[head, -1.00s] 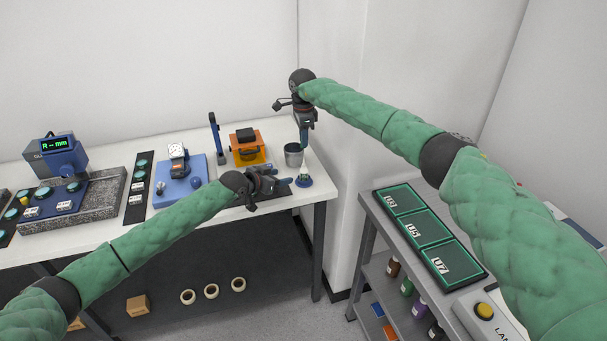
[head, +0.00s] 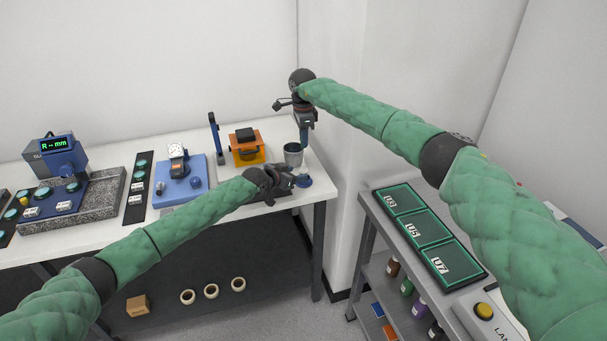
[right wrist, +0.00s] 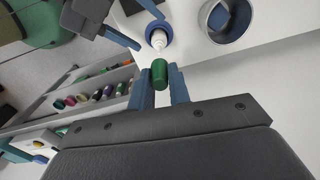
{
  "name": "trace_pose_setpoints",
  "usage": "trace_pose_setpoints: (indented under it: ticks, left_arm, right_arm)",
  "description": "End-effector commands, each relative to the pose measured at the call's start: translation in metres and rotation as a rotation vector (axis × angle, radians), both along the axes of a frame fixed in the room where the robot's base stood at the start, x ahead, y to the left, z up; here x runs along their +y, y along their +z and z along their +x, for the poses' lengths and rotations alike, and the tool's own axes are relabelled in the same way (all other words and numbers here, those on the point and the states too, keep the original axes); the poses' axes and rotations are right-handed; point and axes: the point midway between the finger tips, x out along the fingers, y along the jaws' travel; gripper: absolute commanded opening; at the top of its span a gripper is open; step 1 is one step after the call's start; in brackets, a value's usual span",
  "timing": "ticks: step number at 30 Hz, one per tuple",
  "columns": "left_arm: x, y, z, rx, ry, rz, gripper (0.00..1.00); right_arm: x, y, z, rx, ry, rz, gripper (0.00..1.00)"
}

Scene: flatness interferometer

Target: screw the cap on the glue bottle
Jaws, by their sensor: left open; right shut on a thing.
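In the head view the blue holder (head: 305,182) is near the table's right front edge, and the bottle is mostly hidden. My right gripper (right wrist: 160,85), also in the head view (head: 303,147), is shut on the green cap (right wrist: 160,73), apart from the bottle. My left gripper (head: 292,179) is open beside the bottle; in the right wrist view its blue fingers (right wrist: 138,24) lie on either side of it, contact unclear.
A metal cup (head: 292,159) stands just behind the holder. An orange device (head: 246,148) and a blue fixture (head: 181,185) are farther left on the white table. A grey cart (head: 372,215) with green-edged trays stands to the right.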

Motion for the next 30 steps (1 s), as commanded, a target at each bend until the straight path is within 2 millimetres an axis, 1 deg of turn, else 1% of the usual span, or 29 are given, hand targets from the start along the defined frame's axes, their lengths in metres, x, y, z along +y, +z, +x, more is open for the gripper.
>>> trace_pose_setpoints:
  ticks: [1,3,9,21,23,24,26,27,30]
  left_arm:
    - [-0.006,-0.002,0.006,0.001,0.000,-0.001,0.55]
    - [-0.011,-0.006,0.012,0.001,0.000,0.001,0.55]
    - [-0.021,-0.013,0.024,0.001,0.001,0.000,0.55]
    - [-0.023,-0.015,0.026,0.001,0.000,0.001,0.55]
    - [-0.023,-0.015,0.026,0.001,0.000,0.001,0.45]
    - [-0.023,-0.015,0.026,0.001,0.000,0.001,0.37]
    - [-0.023,-0.015,0.026,0.001,0.000,0.001,0.26]
    - [-0.023,-0.015,0.026,0.001,0.000,0.001,0.18]
    - [-0.023,-0.015,0.026,0.001,0.000,0.001,0.00]
  right_arm:
    - [0.000,0.000,0.000,0.000,0.000,0.000,0.00]
    - [0.000,0.000,0.000,0.000,0.000,0.000,0.00]
    - [0.000,0.000,0.000,0.000,0.000,0.000,0.00]
    - [0.000,0.000,0.000,0.000,0.000,0.000,0.00]
    - [0.000,0.000,0.000,0.000,0.000,0.000,0.00]
    - [0.000,0.000,0.000,0.000,0.000,0.000,0.00]
    - [0.000,0.000,0.000,0.000,0.000,0.000,0.00]
    - [0.000,0.000,0.000,0.000,0.000,0.000,0.00]
    - [0.000,0.000,0.000,0.000,0.000,0.000,0.00]
